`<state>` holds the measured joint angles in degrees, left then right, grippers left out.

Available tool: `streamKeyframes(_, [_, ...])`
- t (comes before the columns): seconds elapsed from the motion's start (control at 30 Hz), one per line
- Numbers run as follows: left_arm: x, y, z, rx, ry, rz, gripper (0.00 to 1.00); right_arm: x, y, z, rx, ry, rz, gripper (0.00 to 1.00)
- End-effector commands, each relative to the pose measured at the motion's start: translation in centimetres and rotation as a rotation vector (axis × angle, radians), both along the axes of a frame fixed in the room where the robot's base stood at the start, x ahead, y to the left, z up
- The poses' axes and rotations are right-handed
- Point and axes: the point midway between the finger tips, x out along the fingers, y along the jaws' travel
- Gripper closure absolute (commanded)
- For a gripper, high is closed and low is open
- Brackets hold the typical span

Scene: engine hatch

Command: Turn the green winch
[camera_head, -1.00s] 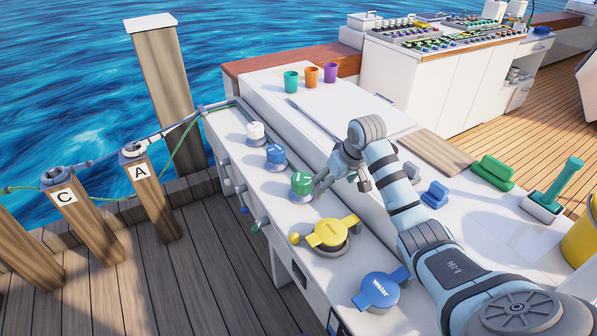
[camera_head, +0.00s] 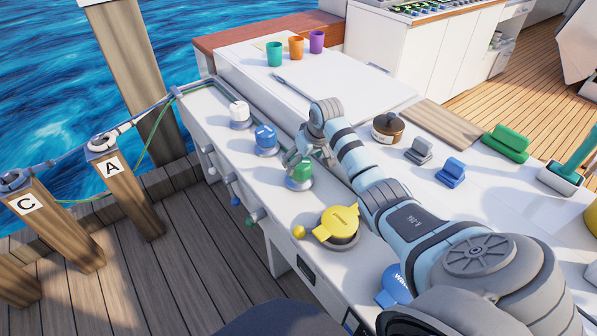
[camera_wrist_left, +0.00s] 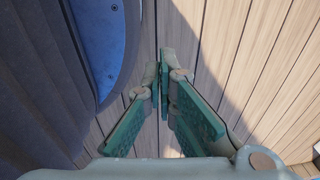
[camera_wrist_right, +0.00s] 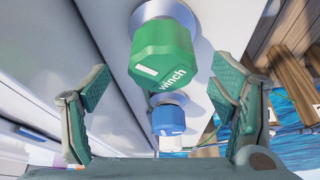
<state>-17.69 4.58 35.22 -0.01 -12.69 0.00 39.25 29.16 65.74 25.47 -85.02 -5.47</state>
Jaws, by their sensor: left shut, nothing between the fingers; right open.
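The green winch (camera_head: 301,173) is a green knob on a pale metal base on the white side ledge. In the right wrist view the green winch (camera_wrist_right: 162,52) shows a white mark and the word "winch". My right gripper (camera_head: 300,160) is at the green winch, partly hiding it in the head view. In the right wrist view my right gripper (camera_wrist_right: 160,90) is open, one finger to each side of the knob, with gaps between fingers and knob. My left gripper (camera_wrist_left: 165,80) is shut and empty above wooden planks; it is not in the head view.
A blue knob (camera_head: 265,138) and a white knob (camera_head: 239,113) stand farther along the ledge. A yellow capped fitting (camera_head: 340,225) sits nearer. A blue water cap (camera_head: 394,287) is partly hidden by my right arm. Cups stand on the white top behind.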

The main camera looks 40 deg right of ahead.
Motion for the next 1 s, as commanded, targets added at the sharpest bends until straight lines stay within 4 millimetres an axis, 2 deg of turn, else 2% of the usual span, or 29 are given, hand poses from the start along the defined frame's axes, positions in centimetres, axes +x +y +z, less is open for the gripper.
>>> streamKeyframes(0.03, [0.2,0.0,-1.1,0.0,-0.003,0.0,1.0,0.5,0.0,-1.5,0.001,0.0,0.0,0.21])
streamKeyframes(0.2, [1.2,0.0,-2.1,-0.001,-0.02,-0.001,1.0,1.5,0.0,-3.7,0.0,0.0,0.003,0.21])
streamKeyframes(0.53, [1.1,0.0,-2.1,-0.001,-0.019,0.0,1.0,1.8,0.1,-3.9,0.0,-0.001,0.005,0.21])
streamKeyframes(0.83, [1.0,0.0,-2.1,0.0,-0.016,0.0,1.0,1.9,0.1,-3.9,-0.001,-0.001,0.006,0.69])
streamKeyframes(1.0, [0.9,0.0,-1.9,0.0,-0.015,0.0,1.0,1.9,0.3,-3.9,0.001,0.0,0.0,0.69])
